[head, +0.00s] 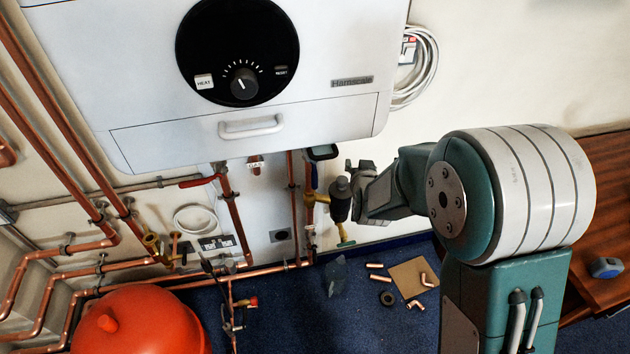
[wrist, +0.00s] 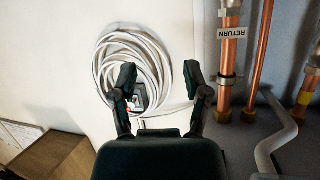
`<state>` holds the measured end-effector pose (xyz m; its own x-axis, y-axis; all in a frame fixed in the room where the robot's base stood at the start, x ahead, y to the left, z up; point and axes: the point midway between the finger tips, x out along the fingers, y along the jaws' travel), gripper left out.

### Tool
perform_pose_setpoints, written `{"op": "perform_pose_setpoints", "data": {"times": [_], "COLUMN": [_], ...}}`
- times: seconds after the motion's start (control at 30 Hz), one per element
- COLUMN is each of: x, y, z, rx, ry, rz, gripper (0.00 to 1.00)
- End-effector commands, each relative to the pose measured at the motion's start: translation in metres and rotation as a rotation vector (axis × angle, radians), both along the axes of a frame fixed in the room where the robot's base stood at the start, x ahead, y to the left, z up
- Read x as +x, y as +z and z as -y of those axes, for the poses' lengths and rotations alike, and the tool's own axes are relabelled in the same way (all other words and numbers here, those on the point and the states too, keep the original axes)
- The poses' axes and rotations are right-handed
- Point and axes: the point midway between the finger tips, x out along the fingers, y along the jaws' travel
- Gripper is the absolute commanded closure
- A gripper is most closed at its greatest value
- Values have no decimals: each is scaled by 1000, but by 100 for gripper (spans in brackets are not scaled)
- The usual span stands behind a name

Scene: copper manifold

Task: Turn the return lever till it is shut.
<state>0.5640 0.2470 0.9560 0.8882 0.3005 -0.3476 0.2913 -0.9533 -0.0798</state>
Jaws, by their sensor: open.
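My gripper (wrist: 161,84) is open in the wrist view, with its two dark fingers apart and nothing between them. A copper pipe with a white RETURN label (wrist: 232,33) stands to the right of the fingers, apart from them. The label reads upside down. I cannot make out the return lever in the wrist view. In the head view a red lever (head: 198,181) sticks out left from a pipe under the boiler. A green-ended brass fitting (head: 346,243) shows low beside my wrist. I cannot tell which is the return lever. My arm hides part of the pipework there.
The white boiler (head: 240,125) hangs above the pipes. A coil of white cable (wrist: 105,62) is on the wall behind the fingers. A red vessel (head: 140,322) stands at lower left. A wooden table (head: 600,190) is at right. Copper offcuts and a board (head: 408,274) lie on the blue floor.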

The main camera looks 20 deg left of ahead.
Motion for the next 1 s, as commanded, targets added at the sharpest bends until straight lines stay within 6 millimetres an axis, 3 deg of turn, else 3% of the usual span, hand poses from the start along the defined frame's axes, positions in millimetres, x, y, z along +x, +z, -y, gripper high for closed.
{"op": "perform_pose_setpoints", "data": {"times": [0.03, 0.33, 0.6, 0.8, 1.0], "x": [1, -3, -24, -40, -38], "y": [-14, -74, -130, -154, -159], "z": [-10, -52, -81, -91, -94], "rx": [1, 21, 32, 38, 43], "ry": [8, 32, 58, 71, 72], "rz": [16, 154, 279, 348, 366], "gripper": [39, 39, 39, 39, 39]}}
